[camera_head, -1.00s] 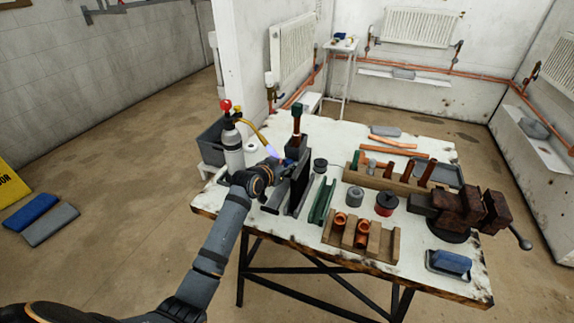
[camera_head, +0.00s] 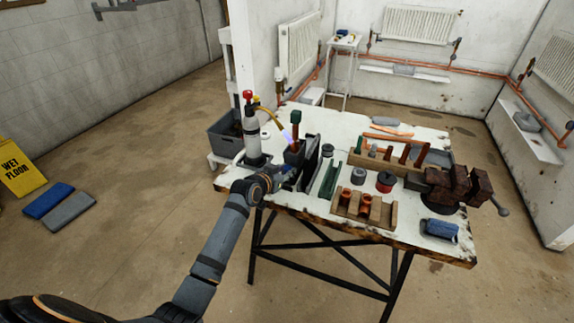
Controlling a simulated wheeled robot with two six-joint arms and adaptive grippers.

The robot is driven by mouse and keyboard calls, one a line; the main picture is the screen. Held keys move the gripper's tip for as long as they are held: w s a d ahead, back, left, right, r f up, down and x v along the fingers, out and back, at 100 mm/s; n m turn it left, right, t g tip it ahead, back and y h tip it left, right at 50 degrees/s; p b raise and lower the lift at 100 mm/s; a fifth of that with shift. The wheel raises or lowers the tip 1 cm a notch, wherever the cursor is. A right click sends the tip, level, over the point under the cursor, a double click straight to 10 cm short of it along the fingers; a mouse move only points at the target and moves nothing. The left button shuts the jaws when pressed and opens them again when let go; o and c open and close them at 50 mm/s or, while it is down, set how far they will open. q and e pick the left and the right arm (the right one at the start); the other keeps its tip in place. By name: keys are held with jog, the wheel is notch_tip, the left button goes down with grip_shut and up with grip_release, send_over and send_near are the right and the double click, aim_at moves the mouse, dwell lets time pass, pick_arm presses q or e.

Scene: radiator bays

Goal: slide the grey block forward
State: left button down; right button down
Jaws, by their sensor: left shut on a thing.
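My left gripper (camera_head: 277,174) is at the table's left front part, in front of the gas bottle and left of the upright dark panels. It is shut on a small blue-grey piece (camera_head: 287,168), mostly hidden by the fingers; I cannot tell whether this is the grey block. Another flat grey block (camera_head: 384,121) lies at the table's back edge, well away from the gripper. My right gripper is not in view.
A gas bottle (camera_head: 252,135) with a lit torch flame stands close behind my left gripper. Upright dark panels (camera_head: 309,155), a green channel (camera_head: 329,178) and a wooden rack (camera_head: 364,210) crowd the table (camera_head: 290,197). A vise (camera_head: 458,187) is at right.

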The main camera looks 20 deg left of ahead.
pick_arm(q)
jog(key=shift+s, duration=0.55)
jog(key=shift+f, duration=0.2)
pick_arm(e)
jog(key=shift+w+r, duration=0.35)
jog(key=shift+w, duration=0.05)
pick_arm(q)
jog(key=c, duration=1.4)
grip_release()
jog(key=shift+s, duration=0.1)
jog(key=shift+o, duration=1.4)
jog(key=shift+s+r, duration=0.1)
jog(key=shift+r, duration=0.05)
jog(key=shift+o, duration=0.3)
jog(key=v, duration=1.2)
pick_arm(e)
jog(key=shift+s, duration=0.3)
